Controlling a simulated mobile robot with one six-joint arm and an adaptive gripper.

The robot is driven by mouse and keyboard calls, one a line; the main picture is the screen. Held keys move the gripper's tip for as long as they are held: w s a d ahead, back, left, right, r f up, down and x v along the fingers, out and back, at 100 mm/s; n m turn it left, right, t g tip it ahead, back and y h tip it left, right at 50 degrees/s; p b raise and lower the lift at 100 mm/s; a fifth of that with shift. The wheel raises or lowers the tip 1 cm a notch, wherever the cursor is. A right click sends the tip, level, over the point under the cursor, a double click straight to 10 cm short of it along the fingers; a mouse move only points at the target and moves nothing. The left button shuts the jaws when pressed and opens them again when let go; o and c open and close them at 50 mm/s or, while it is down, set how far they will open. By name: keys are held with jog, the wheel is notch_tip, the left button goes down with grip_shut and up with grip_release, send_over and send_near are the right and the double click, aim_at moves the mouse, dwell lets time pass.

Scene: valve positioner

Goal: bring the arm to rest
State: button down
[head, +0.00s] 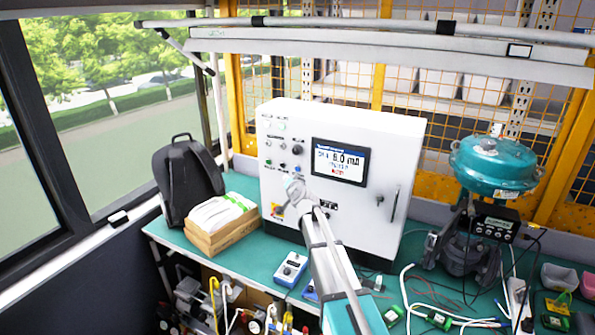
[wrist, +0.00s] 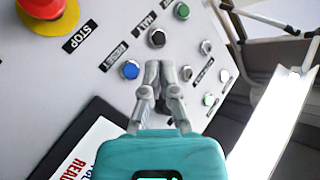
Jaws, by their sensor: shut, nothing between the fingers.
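My gripper (head: 293,186) is at the front of the white control cabinet (head: 398,150), below its small buttons and left of its screen (head: 340,161). In the wrist view my gripper (wrist: 158,66) is shut and empty. Its fingertips lie in front of the cabinet's panel (wrist: 85,85), close to a blue button (wrist: 130,70) and a black knob (wrist: 157,38). I cannot tell whether the fingertips touch the panel. My arm (head: 335,270) reaches up to it from the bottom of the head view and hides part of the cabinet's lower front.
A red stop button (wrist: 42,8) on yellow is at the wrist view's top left. On the green bench (head: 240,183) stand a black backpack (head: 186,168), an open cardboard box (head: 222,238), a blue meter (head: 291,268) and the teal valve actuator (head: 497,165). Cables lie at the right.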

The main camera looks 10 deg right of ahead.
jog(key=s+a+f+n+g+y, duration=0.2)
jog(key=s+f+n+g, duration=0.25)
jog(key=s+f, duration=0.4)
jog(key=s+d+f+g+h, duration=0.1)
jog(key=s+g, duration=0.3)
jog(key=s, duration=0.6)
jog(key=s+d+f+g+h, duration=0.2)
jog(key=s+d+f+g, duration=0.1)
jog(key=s, duration=0.8)
jog(key=s+d+f+n+g+h, duration=0.1)
jog(key=s+f+g, duration=0.3)
jog(key=s, duration=0.7)
jog(key=shift+d+f+g+h+b, duration=0.15)
jog(key=shift+d+g+h+b, duration=0.25)
jog(key=shift+d, duration=0.45)
jog(key=shift+w, duration=0.1)
